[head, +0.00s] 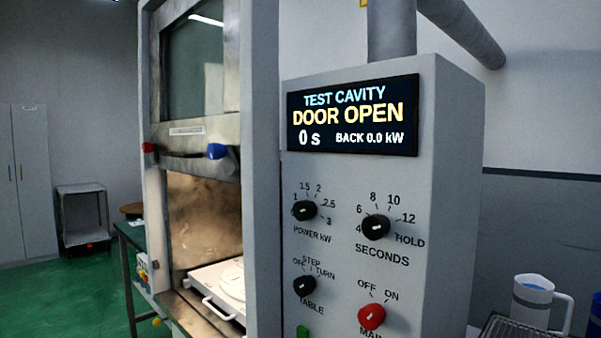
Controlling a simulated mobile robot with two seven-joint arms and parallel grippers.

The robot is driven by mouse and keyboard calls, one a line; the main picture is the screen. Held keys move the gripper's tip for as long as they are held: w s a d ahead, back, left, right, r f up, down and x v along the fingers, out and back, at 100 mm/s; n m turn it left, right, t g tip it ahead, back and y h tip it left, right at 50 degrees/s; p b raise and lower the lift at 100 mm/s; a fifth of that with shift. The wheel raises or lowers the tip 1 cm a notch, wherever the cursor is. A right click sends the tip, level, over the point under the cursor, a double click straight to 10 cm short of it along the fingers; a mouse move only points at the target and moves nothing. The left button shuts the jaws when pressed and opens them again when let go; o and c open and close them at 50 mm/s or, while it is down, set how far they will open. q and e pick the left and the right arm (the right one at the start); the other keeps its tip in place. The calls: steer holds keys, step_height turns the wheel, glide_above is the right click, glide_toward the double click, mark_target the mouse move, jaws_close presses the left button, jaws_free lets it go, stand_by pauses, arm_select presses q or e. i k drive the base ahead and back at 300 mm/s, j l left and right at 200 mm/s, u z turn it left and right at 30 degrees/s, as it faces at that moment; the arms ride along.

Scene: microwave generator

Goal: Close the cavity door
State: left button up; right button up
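The cavity door (192,62) is a framed sliding panel with a dark window, raised in the upper part of the tall metal cabinet. A white tray (213,309) with a handle lies at the cavity floor. The display (352,115) reads TEST CAVITY, DOOR OPEN, 0 s, BACK 0.0 kW. Neither of my grippers is in view.
The control panel (345,180) to the right has several black dials and a red main knob (371,316). A white mug (535,300) stands beside a rack at the lower right. A green table (130,232) and small cart (82,213) stand at left; green floor is free there.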

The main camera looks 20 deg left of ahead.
mark_target(182, 144)
steer(key=u, duration=1.3)
steer(key=z, duration=0.55)
steer(key=i+j+z, duration=0.15)
steer(key=j+z, duration=0.25)
steer(key=i+j+z, duration=0.1)
steer(key=z, duration=0.3)
steer(key=j+z, duration=0.3)
steer(key=j, duration=0.55)
steer(key=j+z, duration=0.3)
steer(key=j, duration=0.5)
steer(key=k+j, duration=0.1)
steer(key=j, duration=1.5)
steer(key=i+z, duration=0.05)
